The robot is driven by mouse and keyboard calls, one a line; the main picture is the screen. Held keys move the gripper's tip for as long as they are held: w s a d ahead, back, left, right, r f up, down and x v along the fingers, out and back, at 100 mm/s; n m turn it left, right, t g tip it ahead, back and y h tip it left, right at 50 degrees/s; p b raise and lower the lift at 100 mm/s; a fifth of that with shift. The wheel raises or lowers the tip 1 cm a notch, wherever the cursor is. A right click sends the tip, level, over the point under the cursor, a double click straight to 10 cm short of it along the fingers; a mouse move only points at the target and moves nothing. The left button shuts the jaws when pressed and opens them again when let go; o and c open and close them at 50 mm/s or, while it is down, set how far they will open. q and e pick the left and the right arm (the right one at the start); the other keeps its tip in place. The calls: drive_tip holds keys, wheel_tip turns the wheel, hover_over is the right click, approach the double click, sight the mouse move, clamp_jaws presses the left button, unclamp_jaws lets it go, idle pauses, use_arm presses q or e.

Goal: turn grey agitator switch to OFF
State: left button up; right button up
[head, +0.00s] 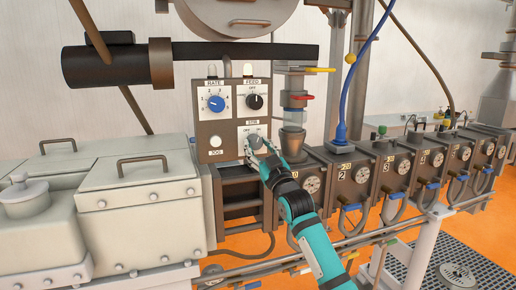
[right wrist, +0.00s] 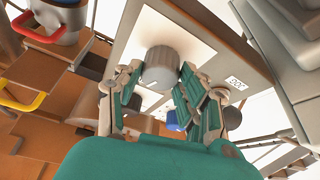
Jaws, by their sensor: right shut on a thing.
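The grey agitator switch (head: 253,141) is a round knob at the lower right of the control panel (head: 203,122). In the right wrist view the grey knob (right wrist: 161,66) sits between my fingertips, over a white label plate. My right gripper (head: 262,150) reaches up to the panel from below right and is shut on the grey knob. The two teal fingers (right wrist: 160,88) lie on either side of it in the right wrist view. The knob's pointer and most of its label lettering are hidden or too small to read. My left gripper is not in view.
A blue RATE knob (head: 216,103) and a black FEED knob (head: 255,101) sit above on the same panel. A pale round button (head: 215,141) is at its left.

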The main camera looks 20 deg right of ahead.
drive_tip(key=n, duration=0.1)
drive_tip(key=n+y+p, duration=0.1)
drive_tip(key=n+g, duration=0.1)
drive_tip(key=n, duration=0.1)
drive_tip(key=shift+d+r+y, duration=0.2)
drive_tip(key=shift+r+y, duration=0.05)
drive_tip(key=shift+y, duration=0.15)
drive_tip(key=n+g+y+p, duration=0.1)
drive_tip(key=n+p, duration=0.2)
drive_tip(key=n+y+p, duration=0.1)
drive_tip(key=n+p, duration=0.2)
drive_tip(key=shift+r+n+g, duration=0.15)
drive_tip(key=shift+n+g, duration=0.15)
drive_tip(key=shift+g, duration=0.1)
drive_tip(key=shift+n+g+y+p, duration=0.3)
drive_tip(key=shift+n+p, duration=0.6)
drive_tip(key=shift+p, duration=0.2)
drive_tip(key=shift+f+n+p, duration=0.2)
drive_tip(key=shift+n+p, duration=0.1)
drive_tip(key=shift+p, duration=0.05)
drive_tip(key=o, duration=1.2)
drive_tip(key=shift+g, duration=0.3)
drive_tip(key=v, duration=1.2)
drive_tip(key=shift+f, duration=0.1)
